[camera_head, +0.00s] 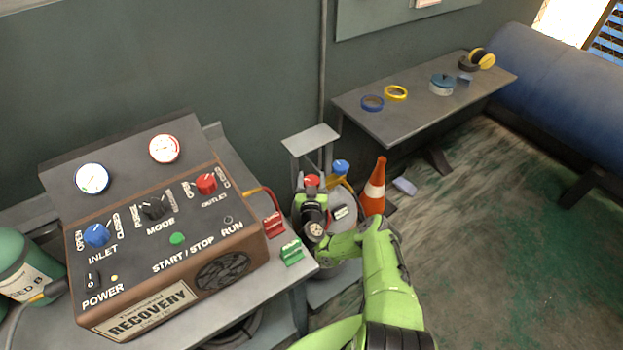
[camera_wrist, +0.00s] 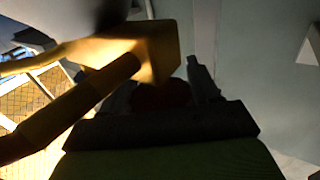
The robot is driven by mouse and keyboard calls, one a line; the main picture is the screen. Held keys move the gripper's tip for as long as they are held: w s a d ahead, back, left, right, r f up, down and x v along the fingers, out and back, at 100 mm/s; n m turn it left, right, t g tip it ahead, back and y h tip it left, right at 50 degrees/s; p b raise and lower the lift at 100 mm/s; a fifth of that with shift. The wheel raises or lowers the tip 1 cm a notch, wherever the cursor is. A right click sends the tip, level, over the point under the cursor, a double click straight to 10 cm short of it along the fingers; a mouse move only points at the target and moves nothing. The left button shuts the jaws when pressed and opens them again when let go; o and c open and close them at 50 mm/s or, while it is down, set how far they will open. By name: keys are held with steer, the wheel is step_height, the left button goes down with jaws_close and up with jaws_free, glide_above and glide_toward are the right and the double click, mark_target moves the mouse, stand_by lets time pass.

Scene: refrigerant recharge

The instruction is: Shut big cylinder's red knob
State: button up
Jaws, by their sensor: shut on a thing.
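The big cylinder (camera_head: 343,212) is grey with a label and stands on the floor-level platform beside the bench. Its red knob (camera_head: 312,179) shows between the fingers of my gripper (camera_head: 311,184). My gripper is shut on this knob. In the wrist view the knob (camera_wrist: 163,95) is a dark reddish shape between the dark fingers, mostly in shadow. A blue knob (camera_head: 341,166) sits on the cylinder's right side. My wrist hides part of the cylinder, and the red knob's turn position cannot be read.
The recovery machine (camera_head: 165,245) stands on the bench at left, with red (camera_head: 273,225) and green (camera_head: 292,251) items beside it. A brass-coloured fitting (camera_wrist: 155,50) is close beside my gripper. An orange cone (camera_head: 375,188) stands right of the cylinder. The floor at right is largely clear.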

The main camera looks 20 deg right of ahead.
steer(key=shift+r, duration=0.1)
steer(key=o, duration=1)
steer(key=shift+c, duration=0.2)
steer(key=shift+y+b, duration=0.3)
steer(key=shift+b, duration=0.05)
